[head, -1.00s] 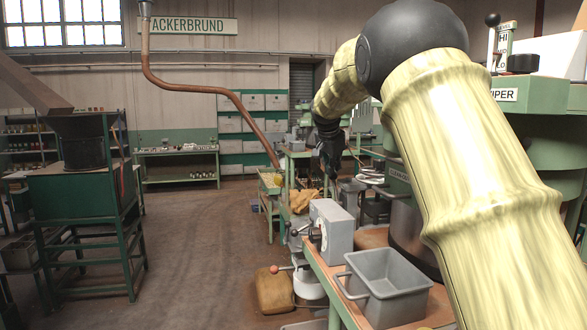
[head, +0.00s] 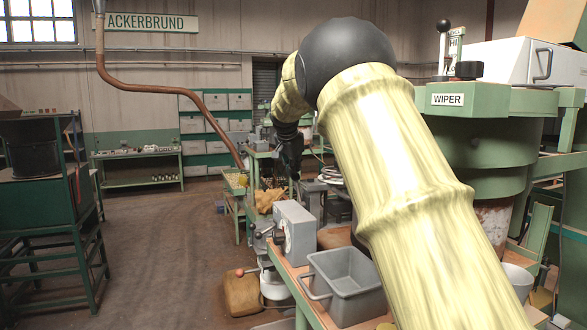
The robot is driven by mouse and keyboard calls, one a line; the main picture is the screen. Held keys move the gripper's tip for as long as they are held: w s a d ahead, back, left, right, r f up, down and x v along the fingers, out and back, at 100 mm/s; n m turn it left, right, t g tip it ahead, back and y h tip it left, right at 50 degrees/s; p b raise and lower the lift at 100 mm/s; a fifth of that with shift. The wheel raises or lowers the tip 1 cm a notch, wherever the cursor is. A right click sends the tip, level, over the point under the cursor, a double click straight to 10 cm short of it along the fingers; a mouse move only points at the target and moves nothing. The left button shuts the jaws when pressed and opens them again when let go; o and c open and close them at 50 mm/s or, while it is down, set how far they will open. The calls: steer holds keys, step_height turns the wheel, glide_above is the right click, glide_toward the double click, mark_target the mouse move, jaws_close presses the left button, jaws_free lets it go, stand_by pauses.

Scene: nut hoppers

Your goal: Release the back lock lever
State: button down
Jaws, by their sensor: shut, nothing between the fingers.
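No lever in the head view can be surely picked out as the back lock lever. A black-knobbed lever (head: 443,42) stands upright on the green machine marked WIPER (head: 480,145) at the right. A red-knobbed lever (head: 246,271) juts out low beside the grey gauge box. My gripper (head: 296,174) is small and dark at the far end of my cream-sleeved arm, above the back of the bench. It is shut and empty, well apart from both levers. My arm hides part of the bench and machine behind it.
A grey bin (head: 346,285) and a grey gauge box (head: 296,232) stand on the bench beneath my arm. A brown sack (head: 241,294) lies on the floor by the bench. A green stand (head: 45,225) is at the left. The floor (head: 160,250) between is clear.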

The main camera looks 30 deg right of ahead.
step_height(320, 180, up, 12)
steer(key=w+a+b, duration=0.1)
steer(key=a, duration=0.1)
steer(key=shift+f, duration=0.15)
stand_by(0.8)
steer(key=shift+f, duration=0.15)
steer(key=s+d+f+p, duration=0.2)
steer(key=s+f, duration=0.1)
steer(key=f, duration=0.4)
steer(key=shift+d+f, duration=0.15)
steer(key=shift+f, duration=0.15)
stand_by(0.3)
steer(key=shift+s+r, duration=0.1)
